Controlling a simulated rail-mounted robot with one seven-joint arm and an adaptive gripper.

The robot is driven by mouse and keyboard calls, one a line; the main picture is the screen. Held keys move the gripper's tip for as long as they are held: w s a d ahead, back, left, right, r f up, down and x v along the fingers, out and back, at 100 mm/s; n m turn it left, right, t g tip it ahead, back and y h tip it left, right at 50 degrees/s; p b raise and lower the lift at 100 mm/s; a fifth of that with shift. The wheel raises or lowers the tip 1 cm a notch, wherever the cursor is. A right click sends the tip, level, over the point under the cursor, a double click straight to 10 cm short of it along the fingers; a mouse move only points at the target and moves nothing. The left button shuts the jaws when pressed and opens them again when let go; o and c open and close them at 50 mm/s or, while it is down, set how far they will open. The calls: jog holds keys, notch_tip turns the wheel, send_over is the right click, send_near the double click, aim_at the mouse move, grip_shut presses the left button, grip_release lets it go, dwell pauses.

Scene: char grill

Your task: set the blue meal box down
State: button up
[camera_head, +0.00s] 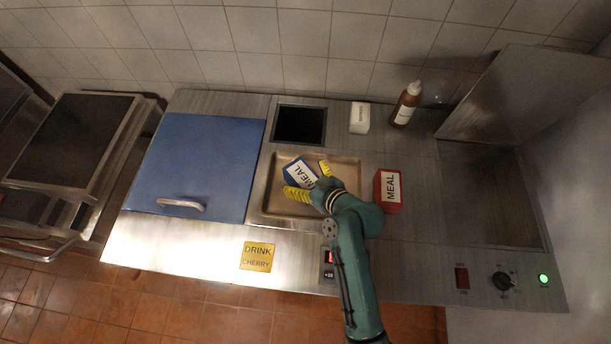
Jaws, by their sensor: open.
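The blue meal box (300,171) has a white label reading MEAL. It is in the shallow metal tray (349,167), toward its upper left part, and sits tilted relative to the tray edges. My gripper (308,181) has yellow fingers and is open, with one finger at the box's lower left and the other at its upper right. The box lies between the fingers; I cannot tell whether they touch it. My wrist and arm hide the tray's lower right part and some of the box's lower edge.
A red meal box (388,190) stands right of the tray. A white box (360,117) and a brown bottle (406,104) stand behind. A blue lid with a handle (197,165) is at left. A yellow drink card (258,256) is at the front. A raised metal lid (520,95) stands at right.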

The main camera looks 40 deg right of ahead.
jog(key=shift+r, duration=0.2)
jog(key=v, duration=1.2)
jog(key=w+a+r+n+t, duration=0.1)
jog(key=w+a+r+t, duration=0.1)
jog(key=w+r, duration=0.5)
jog(key=w+a+r+n+t, duration=0.1)
jog(key=w+a+r, duration=0.15)
jog(key=r, duration=0.75)
jog(key=a+r+t, duration=0.3)
jog(key=a+r, duration=0.3)
jog(key=r, duration=0.6)
jog(key=s+a+r+m+t, duration=0.1)
jog(key=a+r+t, duration=0.3)
jog(key=r, duration=0.9)
jog(key=a, duration=0.3)
jog(key=shift+s+y+p, duration=0.3)
jog(key=shift+y+p, duration=0.1)
jog(key=shift+a, duration=0.15)
